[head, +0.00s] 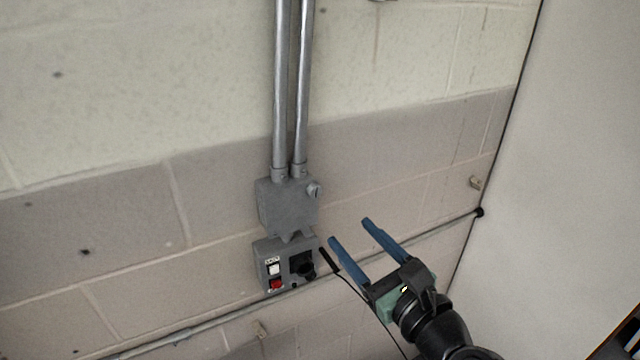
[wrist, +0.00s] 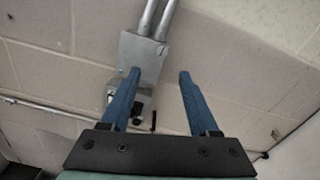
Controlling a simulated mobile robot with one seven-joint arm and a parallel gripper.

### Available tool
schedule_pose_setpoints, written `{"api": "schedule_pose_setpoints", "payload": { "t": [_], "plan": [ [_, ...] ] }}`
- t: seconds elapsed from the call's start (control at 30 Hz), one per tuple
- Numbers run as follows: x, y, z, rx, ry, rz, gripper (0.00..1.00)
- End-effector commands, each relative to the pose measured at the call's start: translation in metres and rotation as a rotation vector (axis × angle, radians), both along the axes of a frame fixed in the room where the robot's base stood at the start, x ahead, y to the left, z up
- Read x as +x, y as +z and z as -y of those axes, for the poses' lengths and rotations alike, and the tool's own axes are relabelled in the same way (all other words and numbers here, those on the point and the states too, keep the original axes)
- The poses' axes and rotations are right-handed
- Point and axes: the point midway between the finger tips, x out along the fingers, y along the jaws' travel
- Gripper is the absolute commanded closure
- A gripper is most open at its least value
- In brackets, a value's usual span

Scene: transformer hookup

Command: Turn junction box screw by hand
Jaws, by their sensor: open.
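The grey junction box (head: 285,207) is fixed to the block wall, with two metal conduits entering its top. A small light-grey screw (head: 313,190) sticks out at its upper right. The box also shows in the wrist view (wrist: 143,56), with the screw (wrist: 162,50) at its right edge. My gripper (head: 350,231) is open and empty, to the right of and below the box, clear of the screw. In the wrist view its blue fingers (wrist: 159,73) stand wide apart; the left fingertip overlaps the box's lower part in the picture.
A grey switch box (head: 263,262) with white and red buttons and a black knob (head: 302,266) sits just below the junction box. A thin black rod with a cable lies near my left finger. A horizontal conduit (head: 400,242) runs along the wall. A pale panel (head: 560,150) stands right.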

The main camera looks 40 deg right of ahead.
Motion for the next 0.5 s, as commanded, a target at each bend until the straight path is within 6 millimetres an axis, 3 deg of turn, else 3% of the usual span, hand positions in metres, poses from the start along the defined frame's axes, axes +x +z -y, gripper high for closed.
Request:
{"api": "schedule_pose_setpoints", "payload": {
  "t": [0.23,0.5],
  "plan": [
    [0.003,-0.001,0.003,0.129,-0.006,0.033,0.39],
    [0.049,0.001,0.014,0.124,-0.003,0.03,0.39]
  ]
}}
